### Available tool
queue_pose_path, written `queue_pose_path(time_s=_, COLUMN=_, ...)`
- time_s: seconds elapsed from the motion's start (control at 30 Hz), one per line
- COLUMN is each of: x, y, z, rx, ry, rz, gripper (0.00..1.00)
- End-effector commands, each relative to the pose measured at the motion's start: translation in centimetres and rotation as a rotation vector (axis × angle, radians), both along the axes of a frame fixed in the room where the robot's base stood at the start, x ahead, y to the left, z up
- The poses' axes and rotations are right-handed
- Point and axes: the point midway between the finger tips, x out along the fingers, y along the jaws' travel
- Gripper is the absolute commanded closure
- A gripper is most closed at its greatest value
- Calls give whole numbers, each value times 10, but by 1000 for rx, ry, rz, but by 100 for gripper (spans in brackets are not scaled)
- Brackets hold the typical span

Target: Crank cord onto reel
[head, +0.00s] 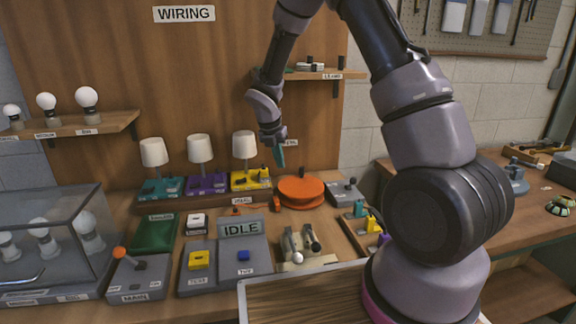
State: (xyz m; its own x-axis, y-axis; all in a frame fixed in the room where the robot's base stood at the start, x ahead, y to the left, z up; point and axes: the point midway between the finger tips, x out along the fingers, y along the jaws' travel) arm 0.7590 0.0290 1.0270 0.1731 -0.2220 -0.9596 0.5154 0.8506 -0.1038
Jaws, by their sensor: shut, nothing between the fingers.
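The orange reel (301,191) lies flat on the wooden bench, right of the small lamps. A small upright part stands at its far edge; I cannot tell whether it is the crank handle. A thin orange cord end (244,203) seems to lie just left of the reel. My gripper (280,157) points down above the reel's back left side, apart from it. Its teal fingertips are together and hold nothing. The winding state of the cord is too small to tell.
Lamps with white shades (199,150) stand on coloured bases left of the reel. A grey box (346,192) sits close on its right. In front are a grey panel reading IDLE (240,251) and a stand with levers (296,259). A shelf (325,75) hangs behind my arm.

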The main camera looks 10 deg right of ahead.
Motion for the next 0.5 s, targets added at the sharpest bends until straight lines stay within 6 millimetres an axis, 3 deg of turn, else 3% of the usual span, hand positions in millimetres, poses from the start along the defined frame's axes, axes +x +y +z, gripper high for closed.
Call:
queue_pose_path(time_s=0.1, x=33, y=14, z=-15, rx=-143, ry=-62, rz=-263, gripper=100)
queue_pose_path(time_s=0.2, x=54, y=24, z=-17, rx=-255, ry=-175, rz=-473, gripper=100)
queue_pose_path(time_s=0.33, x=70, y=38, z=-13, rx=-337, ry=-325, rz=-657, gripper=100)
queue_pose_path(time_s=0.5, x=77, y=40, z=-12, rx=-366, ry=-401, rz=-739, gripper=100)
